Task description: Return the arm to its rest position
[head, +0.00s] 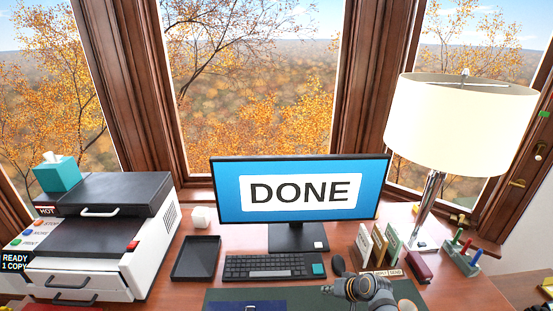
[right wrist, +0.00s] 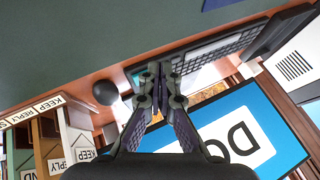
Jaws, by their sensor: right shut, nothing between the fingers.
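My right arm comes in at the bottom of the head view, and its gripper (head: 358,288) is in front of the keyboard's right side, over the desk. In the right wrist view my right gripper (right wrist: 157,80) has its fingertips together with nothing between them. My left gripper is not in the head view. The monitor (head: 298,190) shows DONE on a blue screen, and part of it shows in the right wrist view (right wrist: 235,125).
A keyboard (head: 265,267), a dark mouse (head: 338,264), a black tray (head: 196,258) and a card rack (head: 377,246) stand on the desk. A printer (head: 105,240) is at the left, a lamp (head: 458,105) at the right. A green mat (head: 310,297) lies in front.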

